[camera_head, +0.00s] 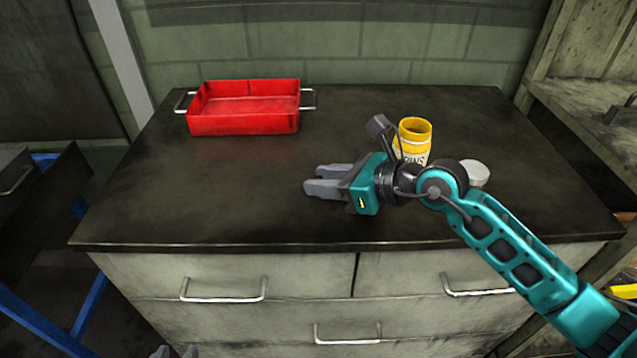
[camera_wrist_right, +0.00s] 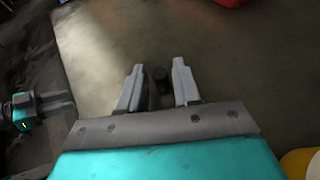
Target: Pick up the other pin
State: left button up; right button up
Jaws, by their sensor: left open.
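My right gripper (camera_head: 312,182) is low over the middle of the dark countertop, pointing left. In the right wrist view its two grey fingers (camera_wrist_right: 158,80) stand apart. A small dark cylinder (camera_wrist_right: 160,74), apparently a pin, shows between them, with a narrow gap on each side. I cannot tell whether it touches anything but the counter; it is hidden in the head view.
A yellow can (camera_head: 414,136) with partly hidden lettering stands behind my right wrist. A round grey lid (camera_head: 474,173) lies to its right. A red tray (camera_head: 243,123) with metal handles sits at the back left. The counter's left and front (camera_head: 190,200) are clear. Drawers with handles are below.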

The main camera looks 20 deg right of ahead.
grip_shut()
